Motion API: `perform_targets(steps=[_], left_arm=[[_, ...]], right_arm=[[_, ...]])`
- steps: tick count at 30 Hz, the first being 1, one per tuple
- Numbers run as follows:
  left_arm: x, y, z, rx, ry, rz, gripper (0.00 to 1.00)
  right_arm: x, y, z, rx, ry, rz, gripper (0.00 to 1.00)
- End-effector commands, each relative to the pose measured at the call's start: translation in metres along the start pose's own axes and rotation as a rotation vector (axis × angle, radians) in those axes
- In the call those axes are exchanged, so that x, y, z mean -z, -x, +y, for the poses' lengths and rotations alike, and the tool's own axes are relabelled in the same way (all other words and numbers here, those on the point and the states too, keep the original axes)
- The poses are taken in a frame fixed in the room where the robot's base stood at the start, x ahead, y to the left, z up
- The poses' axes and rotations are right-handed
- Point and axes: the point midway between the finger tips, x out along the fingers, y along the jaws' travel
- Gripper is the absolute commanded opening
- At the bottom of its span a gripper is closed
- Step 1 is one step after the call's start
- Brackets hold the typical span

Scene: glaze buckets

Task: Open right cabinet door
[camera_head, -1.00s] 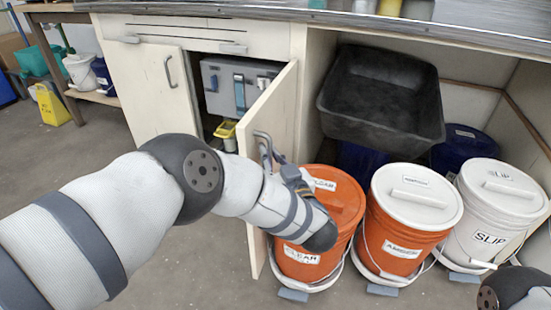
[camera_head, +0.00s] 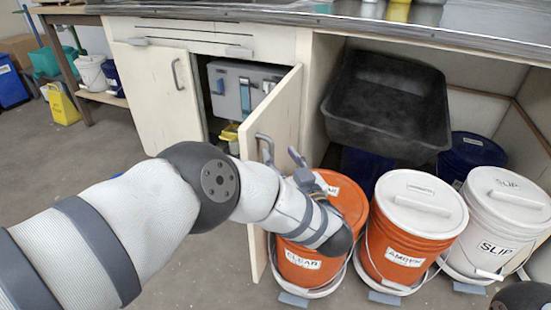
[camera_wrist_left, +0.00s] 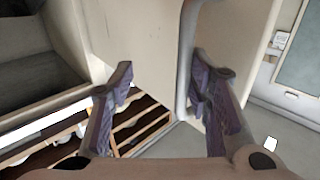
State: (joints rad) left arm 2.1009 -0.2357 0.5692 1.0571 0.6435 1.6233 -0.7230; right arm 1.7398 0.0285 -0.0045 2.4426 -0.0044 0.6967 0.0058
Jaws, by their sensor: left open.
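The right cabinet door (camera_head: 283,110) is cream and stands ajar, swung out towards me, with the cabinet interior showing to its left. Its grey bar handle (camera_head: 265,148) is on the door's outer face near the free edge. My left gripper (camera_head: 288,160) is at the handle, partly hidden by my own wrist. In the left wrist view, my left gripper (camera_wrist_left: 163,72) is open, with the handle (camera_wrist_left: 188,60) between its fingers, close to the right finger. My right gripper is out of view.
Orange buckets (camera_head: 405,245) and a white bucket (camera_head: 505,215) stand right of the door; the nearest orange one is close to my left wrist. A black tub (camera_head: 387,105) is above them.

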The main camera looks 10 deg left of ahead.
Motion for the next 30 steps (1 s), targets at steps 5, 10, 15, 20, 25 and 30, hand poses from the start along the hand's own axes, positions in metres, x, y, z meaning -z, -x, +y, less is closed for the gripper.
perform_targets(steps=[5, 10, 15, 20, 25, 30], left_arm=[[-0.001, 0.013, 0.015, -0.047, 0.006, -0.011, 0.39], [-0.001, 0.012, 0.015, -0.046, 0.006, -0.011, 0.40], [-0.002, 0.026, 0.015, -0.047, 0.007, -0.013, 0.38], [-0.001, 0.067, 0.010, -0.037, 0.005, -0.012, 0.30], [-0.001, 0.105, 0.005, -0.025, 0.006, -0.009, 0.30], [0.000, 0.123, 0.003, -0.016, 0.006, -0.007, 0.30]], right_arm=[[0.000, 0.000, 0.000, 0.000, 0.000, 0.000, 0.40], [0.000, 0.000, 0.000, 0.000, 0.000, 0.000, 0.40], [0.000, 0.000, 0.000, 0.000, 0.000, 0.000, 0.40], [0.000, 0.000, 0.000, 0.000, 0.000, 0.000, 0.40], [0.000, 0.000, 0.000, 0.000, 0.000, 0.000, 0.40], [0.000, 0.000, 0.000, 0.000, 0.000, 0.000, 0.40]])
